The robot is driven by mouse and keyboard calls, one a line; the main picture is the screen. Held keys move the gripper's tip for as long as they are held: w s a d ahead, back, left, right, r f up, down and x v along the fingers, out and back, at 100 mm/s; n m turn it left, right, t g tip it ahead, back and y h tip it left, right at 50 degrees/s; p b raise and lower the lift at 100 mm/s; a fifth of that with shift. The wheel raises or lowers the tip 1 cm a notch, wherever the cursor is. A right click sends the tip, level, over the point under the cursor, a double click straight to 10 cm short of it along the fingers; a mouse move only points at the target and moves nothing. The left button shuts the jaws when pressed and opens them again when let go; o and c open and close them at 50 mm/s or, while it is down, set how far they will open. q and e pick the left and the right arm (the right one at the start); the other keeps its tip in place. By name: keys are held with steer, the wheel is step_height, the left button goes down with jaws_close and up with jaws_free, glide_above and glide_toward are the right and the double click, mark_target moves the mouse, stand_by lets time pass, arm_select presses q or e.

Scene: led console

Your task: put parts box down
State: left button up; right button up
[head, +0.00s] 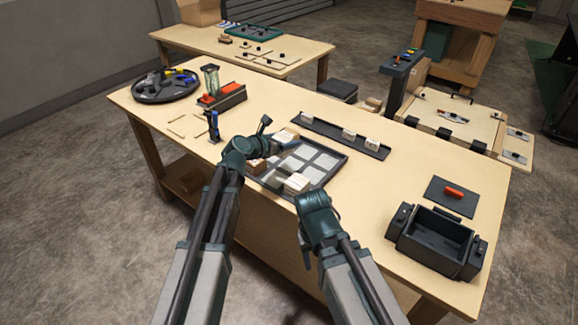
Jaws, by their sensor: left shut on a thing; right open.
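My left gripper (275,142) is shut on a small cream parts box (287,134), at the far left edge of the dark-framed grid tray (343,163). I cannot tell whether the box touches the tray or is just above it. A second cream box (297,183) sits in the near part of the tray, and a brownish box (256,168) sits at its left side, partly behind my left arm. My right gripper (311,197) is open at the tray's near edge, close to the second cream box; its fingertips are mostly hidden by its own body.
A dark rail (325,129) with several small pale blocks lies behind the tray. A black open bin (432,238) and a dark plate with a red handle (453,192) are at right. A round dark tray (165,86) and a red-topped device (221,96) stand at left.

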mark_target(286, 169)
arm_select(q)
steer(key=shift+f+b, duration=4.55)
steer(key=shift+f, duration=0.25)
steer(key=shift+f, duration=0.1)
steer(key=shift+f, duration=0.15)
steer(key=o, duration=1.2)
steer(key=shift+c, duration=0.2)
steer(key=shift+r, duration=0.25)
steer(key=p+v, duration=0.4)
steer(key=v, duration=0.8)
steer(key=shift+p, duration=0.3)
